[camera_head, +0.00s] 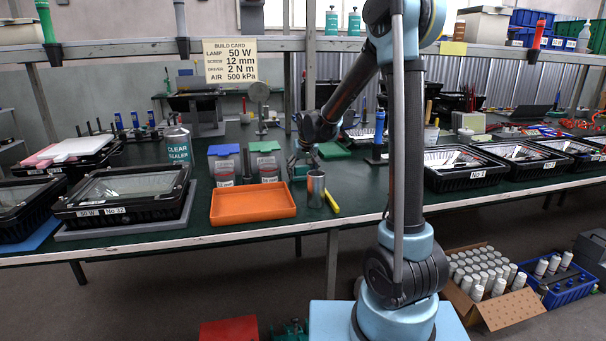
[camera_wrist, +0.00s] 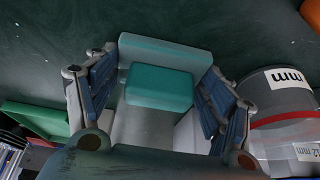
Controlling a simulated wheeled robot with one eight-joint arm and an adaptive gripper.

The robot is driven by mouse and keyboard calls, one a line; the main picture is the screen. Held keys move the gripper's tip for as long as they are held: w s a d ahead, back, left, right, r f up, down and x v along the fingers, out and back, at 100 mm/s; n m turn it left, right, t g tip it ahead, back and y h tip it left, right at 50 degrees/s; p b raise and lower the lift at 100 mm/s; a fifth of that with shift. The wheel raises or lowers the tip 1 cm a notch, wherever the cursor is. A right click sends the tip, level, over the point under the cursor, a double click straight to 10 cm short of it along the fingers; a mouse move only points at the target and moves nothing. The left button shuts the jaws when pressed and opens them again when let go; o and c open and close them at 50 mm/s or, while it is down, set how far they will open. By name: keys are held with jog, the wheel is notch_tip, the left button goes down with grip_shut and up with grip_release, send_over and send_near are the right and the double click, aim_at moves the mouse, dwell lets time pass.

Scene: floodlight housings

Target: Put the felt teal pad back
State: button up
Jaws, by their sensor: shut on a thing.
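The teal pad (camera_wrist: 158,88) shows in the wrist view as a teal block with a paler grey-teal part around it. My gripper (camera_wrist: 155,95) has its blue-padded fingers on either side of the pad and is shut on it. In the head view my gripper (camera_head: 302,166) is low over the green bench top, behind the metal cup and right of the labelled pots. The pad is small and hard to make out there. I cannot tell whether it touches the bench.
A clear pot with a "12 mm" label (camera_wrist: 285,95) is close at the right in the wrist view. An orange tray (camera_head: 253,217), a metal cup (camera_head: 316,186) and a yellow tool (camera_head: 332,203) lie in front. A green mat (camera_head: 334,151) lies behind right. Black housings (camera_head: 122,193) stand left.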

jog(key=o, duration=1.2)
jog(key=shift+r, duration=0.1)
jog(key=v, duration=1.2)
